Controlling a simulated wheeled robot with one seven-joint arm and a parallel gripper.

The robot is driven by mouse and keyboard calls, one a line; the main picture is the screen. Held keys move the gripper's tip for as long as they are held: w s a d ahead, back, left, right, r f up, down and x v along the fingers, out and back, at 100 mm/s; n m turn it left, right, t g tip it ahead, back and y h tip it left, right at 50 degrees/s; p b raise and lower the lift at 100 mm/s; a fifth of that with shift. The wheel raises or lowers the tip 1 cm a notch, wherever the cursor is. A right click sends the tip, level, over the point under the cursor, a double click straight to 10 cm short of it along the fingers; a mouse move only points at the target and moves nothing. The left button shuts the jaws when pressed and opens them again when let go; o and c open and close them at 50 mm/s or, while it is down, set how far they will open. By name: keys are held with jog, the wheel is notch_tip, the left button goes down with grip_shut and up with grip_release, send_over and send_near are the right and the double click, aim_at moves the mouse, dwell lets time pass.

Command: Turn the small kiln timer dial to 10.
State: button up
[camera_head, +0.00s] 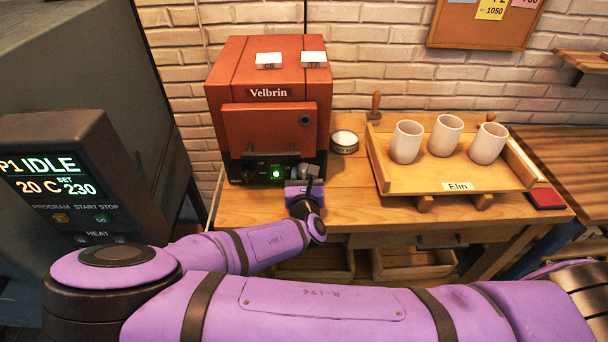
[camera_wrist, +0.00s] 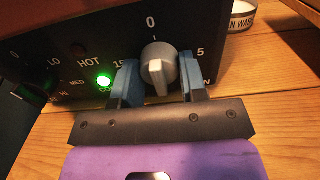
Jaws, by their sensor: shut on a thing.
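The small kiln (camera_head: 228,90) is a red box labelled Velbrin on the wooden table, with a black control panel along its bottom. Its timer dial (camera_wrist: 158,62) is a grey round knob at the panel's right end. Around it, 0 is at the top, 5 at the right and 15 at the left; the bottom of the scale is hidden by my gripper. A pale mark shows on the knob's lower half, pointing down, away from 0. My gripper (camera_wrist: 159,80) has its blue fingers on either side of the knob, shut on it. In the head view my gripper (camera_head: 304,186) is at the panel's lower right.
A green lamp (camera_wrist: 104,79) glows left of the dial. A round tin (camera_head: 345,144) stands right of the kiln. Further right is a wooden tray (camera_head: 455,175) labelled Elin with three white cups. A larger kiln controller (camera_head: 60,180) reading IDLE stands at the left.

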jog(key=shift+c, duration=1)
jog(key=m, duration=0.4)
jog(key=shift+m, duration=0.4)
jog(key=m, duration=1.5)
jog(key=shift+a, duration=0.1)
jog(key=shift+m, duration=0.3)
